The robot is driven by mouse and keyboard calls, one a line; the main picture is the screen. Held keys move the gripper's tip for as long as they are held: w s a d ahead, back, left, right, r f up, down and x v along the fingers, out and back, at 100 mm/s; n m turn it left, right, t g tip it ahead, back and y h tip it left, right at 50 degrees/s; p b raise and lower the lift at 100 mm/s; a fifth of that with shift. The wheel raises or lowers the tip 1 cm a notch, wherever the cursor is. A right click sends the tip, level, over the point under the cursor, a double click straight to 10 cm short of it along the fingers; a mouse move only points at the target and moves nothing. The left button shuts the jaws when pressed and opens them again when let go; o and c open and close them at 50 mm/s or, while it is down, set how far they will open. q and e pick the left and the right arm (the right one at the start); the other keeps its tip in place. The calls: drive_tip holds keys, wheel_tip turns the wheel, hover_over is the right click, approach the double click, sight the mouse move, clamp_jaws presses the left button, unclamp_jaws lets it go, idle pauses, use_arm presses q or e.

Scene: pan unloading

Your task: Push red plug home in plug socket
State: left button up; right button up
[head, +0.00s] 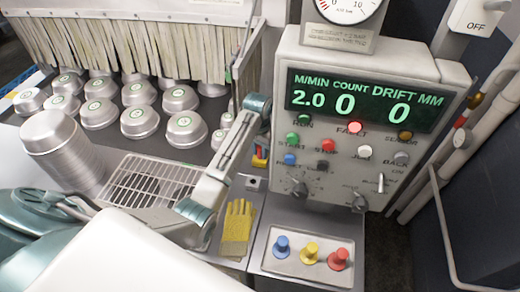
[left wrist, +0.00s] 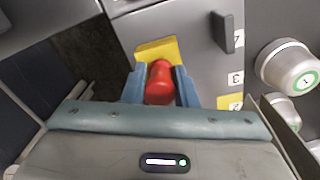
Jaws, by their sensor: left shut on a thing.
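In the left wrist view, a rounded red plug (left wrist: 160,85) sits between the two blue fingers of my left gripper (left wrist: 158,76), which is shut on it. A yellow plate (left wrist: 157,47), perhaps part of the plug socket, lies just beyond the plug on a grey face. The plug's far end and the socket opening are hidden, so I cannot tell how deep the plug sits. In the head view, my left arm reaches to the left side of the console, where small blue, yellow and red patches show. My right gripper is not in view.
The grey console (head: 345,140) with buttons and display stands close to the arm. A tray (head: 310,274) holds blue, yellow and red knobs. Yellow gloves (head: 238,225) lie beside it. Several metal pans (head: 139,121) stand at left, near a wire grate (head: 150,183).

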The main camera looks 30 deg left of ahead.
use_arm(q)
drive_tip(key=shift+f, duration=0.3)
drive_tip(key=o, duration=1.1)
drive_tip(key=shift+r, duration=0.1)
